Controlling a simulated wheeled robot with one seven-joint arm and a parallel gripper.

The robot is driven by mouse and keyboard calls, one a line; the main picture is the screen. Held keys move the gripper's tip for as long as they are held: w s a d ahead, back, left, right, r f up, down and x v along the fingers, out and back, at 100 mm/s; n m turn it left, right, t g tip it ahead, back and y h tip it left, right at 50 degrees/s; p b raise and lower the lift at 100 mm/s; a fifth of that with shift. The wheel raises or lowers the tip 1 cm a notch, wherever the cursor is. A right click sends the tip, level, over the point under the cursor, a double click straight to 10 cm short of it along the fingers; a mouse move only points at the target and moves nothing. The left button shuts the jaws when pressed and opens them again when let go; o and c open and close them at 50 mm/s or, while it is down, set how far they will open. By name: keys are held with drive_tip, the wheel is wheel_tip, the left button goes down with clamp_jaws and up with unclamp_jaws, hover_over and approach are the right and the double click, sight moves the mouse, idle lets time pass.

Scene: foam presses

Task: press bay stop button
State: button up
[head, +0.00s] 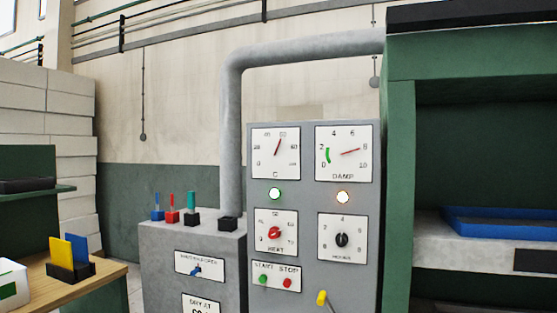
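A small red button (287,283) sits under the word STOP on a white plate low on the grey control panel (303,200). A green button (263,279) is beside it on the left, under START. The frame does not show whether either button is pressed in. No label reading "bay" can be made out on this plate. My gripper is not in view.
A yellow-knobbed lever (321,298) stands just right of the buttons. Above are a red dial (274,233), black dial (342,240) and gauges. A lower grey cabinet (194,260) adjoins left. A wooden table (100,283) is at far left; a green-framed bay (398,180) at right.

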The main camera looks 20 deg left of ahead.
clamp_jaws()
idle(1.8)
